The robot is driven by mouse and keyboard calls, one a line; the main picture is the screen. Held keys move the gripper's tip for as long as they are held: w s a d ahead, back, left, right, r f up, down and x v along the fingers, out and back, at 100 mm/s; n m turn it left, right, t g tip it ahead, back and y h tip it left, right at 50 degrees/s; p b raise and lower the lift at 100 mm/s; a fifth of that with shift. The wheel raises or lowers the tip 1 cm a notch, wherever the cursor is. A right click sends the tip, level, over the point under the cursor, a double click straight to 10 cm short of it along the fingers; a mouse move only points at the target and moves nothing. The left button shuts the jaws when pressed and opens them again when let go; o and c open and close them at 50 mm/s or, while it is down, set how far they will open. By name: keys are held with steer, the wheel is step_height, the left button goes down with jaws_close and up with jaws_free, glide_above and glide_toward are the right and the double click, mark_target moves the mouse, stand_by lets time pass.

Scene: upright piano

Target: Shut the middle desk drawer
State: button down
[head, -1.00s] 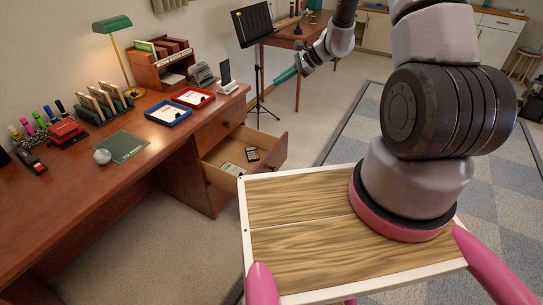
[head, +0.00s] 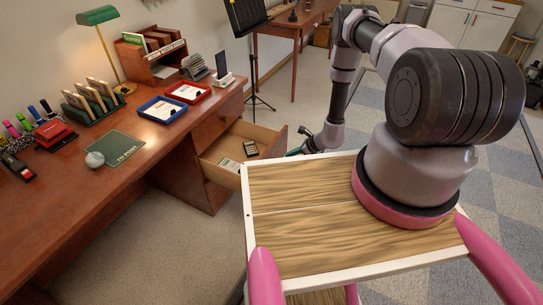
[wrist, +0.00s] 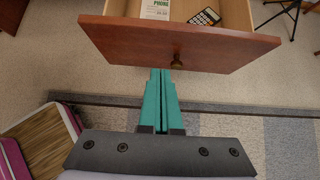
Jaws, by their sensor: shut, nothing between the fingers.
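The middle desk drawer (head: 229,158) is pulled out from the wooden desk's right pedestal, with a calculator and a printed pad or box inside. In the wrist view its reddish-brown front (wrist: 165,45) spans the top, with a dark round knob (wrist: 178,61) near the centre. My gripper (wrist: 161,72) has its teal fingers together, empty, pointing at the drawer front just below and left of the knob. I cannot tell whether the tips touch it. In the head view my gripper (head: 295,151) is low beside the drawer's outer end, partly hidden by my wooden-topped base.
The desk top (head: 100,190) holds a lamp, trays, card racks and markers. A music stand (head: 248,20) and a small table (head: 300,30) stand behind the drawer. Open carpet lies in front of the desk, and a blue-grey checkered rug (head: 400,165) lies to the right.

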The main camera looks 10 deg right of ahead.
mark_target(266, 158)
steer(key=shift+w+a+f, duration=0.9)
steer(key=shift+w+a, duration=0.05)
steer(key=shift+a, duration=0.35)
steer(key=shift+w+a+f, duration=0.9)
steer(key=shift+a+f, duration=0.05)
steer(key=shift+a, duration=0.35)
steer(key=shift+w+a+f, duration=0.9)
steer(key=shift+w+a, duration=0.05)
steer(key=shift+a, duration=0.35)
